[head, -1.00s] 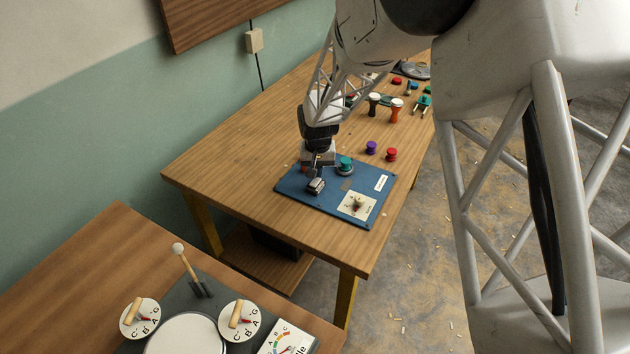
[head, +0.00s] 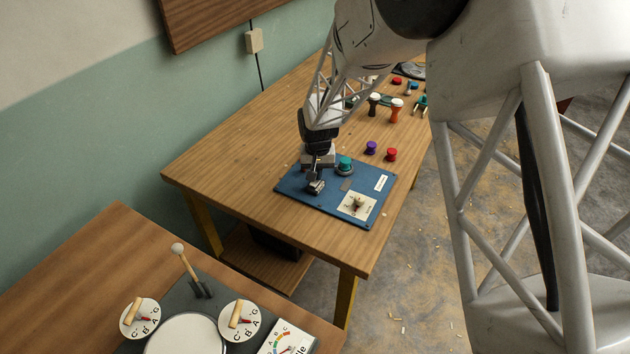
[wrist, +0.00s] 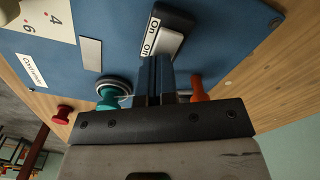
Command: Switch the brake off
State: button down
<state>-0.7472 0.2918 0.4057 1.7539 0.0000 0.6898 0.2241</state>
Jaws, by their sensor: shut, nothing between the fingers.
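A blue panel (head: 329,207) lies on the wooden table and also fills the upper part of the wrist view (wrist: 110,18). On it is a dark switch (head: 316,187) with a pale grey face, seen close in the wrist view (wrist: 172,20), beside white "On" and "Off" labels (wrist: 151,38). My gripper (head: 316,178) is shut and empty. In the wrist view its fingertips (wrist: 156,62) are right by the "Off" end of the switch; I cannot tell whether they touch it. The fingers hide part of that end.
A teal knob (head: 345,164) and an orange piece (wrist: 199,88) stand on either side of my fingers. A white dial plate (head: 357,204) is at the panel's front. Purple (head: 371,148) and red (head: 391,154) buttons stand behind. Another table (head: 75,270) holds dials and a lever.

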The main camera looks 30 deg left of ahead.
jog(key=shift+f, duration=0.2)
jog(key=shift+r, duration=0.1)
jog(key=shift+r, duration=3.4)
